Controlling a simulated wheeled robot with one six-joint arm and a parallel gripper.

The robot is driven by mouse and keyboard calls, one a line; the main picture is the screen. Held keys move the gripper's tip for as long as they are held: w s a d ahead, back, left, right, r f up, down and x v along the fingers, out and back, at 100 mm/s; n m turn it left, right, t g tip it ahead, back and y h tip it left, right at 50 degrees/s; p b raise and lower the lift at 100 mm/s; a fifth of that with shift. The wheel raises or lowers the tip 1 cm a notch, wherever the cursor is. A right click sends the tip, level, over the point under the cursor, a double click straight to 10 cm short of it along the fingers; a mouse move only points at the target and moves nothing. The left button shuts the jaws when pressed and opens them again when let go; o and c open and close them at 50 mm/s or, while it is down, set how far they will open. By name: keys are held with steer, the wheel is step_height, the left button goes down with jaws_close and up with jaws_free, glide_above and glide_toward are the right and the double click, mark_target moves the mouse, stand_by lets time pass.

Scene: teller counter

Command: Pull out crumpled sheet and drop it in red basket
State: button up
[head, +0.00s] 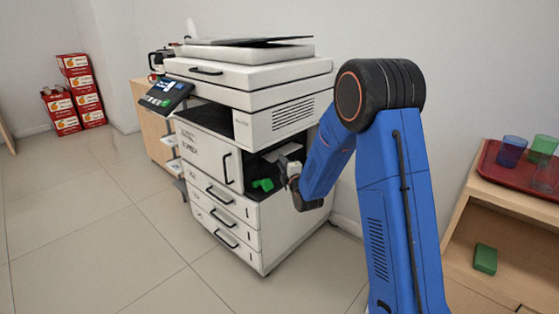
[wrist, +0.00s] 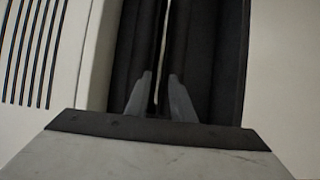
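The printer (head: 215,150) stands in the middle of the head view with an open dark bay at its right corner. In the wrist view a thin pale strip (wrist: 164,30), which looks like the sheet edge-on, runs between dark parts in the bay. My gripper (wrist: 160,76) is open, its two fingers apart on either side of the strip's line; I cannot tell whether they touch it. In the head view my gripper (head: 284,162) is at the bay's mouth, its fingertips hard to make out. No red basket can be made out.
A green part (head: 263,184) shows in the bay's lower left. A red tray (head: 490,165) with cups stands on a wooden shelf unit at the right, with a green block (head: 485,259) lower down. Red cartons (head: 80,90) are stacked at the back left. The floor at front left is clear.

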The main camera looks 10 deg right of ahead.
steer(key=shift+w+a, duration=0.15)
steer(key=shift+w, duration=0.85)
steer(key=shift+c, duration=0.6)
jaws_close()
steer(key=shift+r, duration=0.15)
steer(key=s+d, duration=0.8)
steer(key=s, duration=0.3)
stand_by(0.7)
